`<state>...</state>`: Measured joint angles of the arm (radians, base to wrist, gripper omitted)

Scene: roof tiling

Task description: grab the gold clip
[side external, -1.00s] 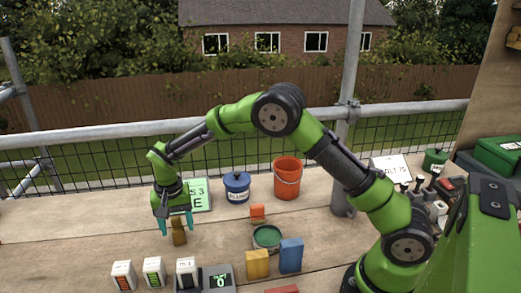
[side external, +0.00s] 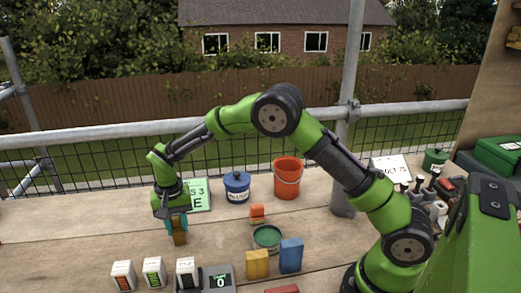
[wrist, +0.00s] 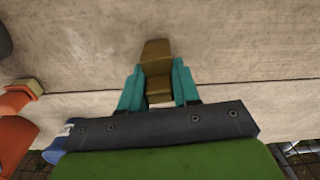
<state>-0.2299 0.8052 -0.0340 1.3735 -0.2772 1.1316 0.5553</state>
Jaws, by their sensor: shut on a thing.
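The gold clip (side external: 180,238) is a small brownish-gold block on the wooden boards, left of centre in the side external view. My gripper (side external: 177,224) is above it with its teal fingers pointing down around its upper part. In the wrist view the gold clip (wrist: 156,58) sits between the two teal fingers of my gripper (wrist: 158,80), one on each side, and extends beyond their tips. The gripper is shut on it. I cannot tell whether its lower end still touches the boards.
Behind my gripper are a green sign (side external: 199,195), a blue lidded pot (side external: 237,188) and an orange bucket (side external: 287,178). A green tin (side external: 267,238), a yellow block (side external: 257,265) and a blue block (side external: 291,255) stand to the right. Several small boxes line the front. Boards at left are clear.

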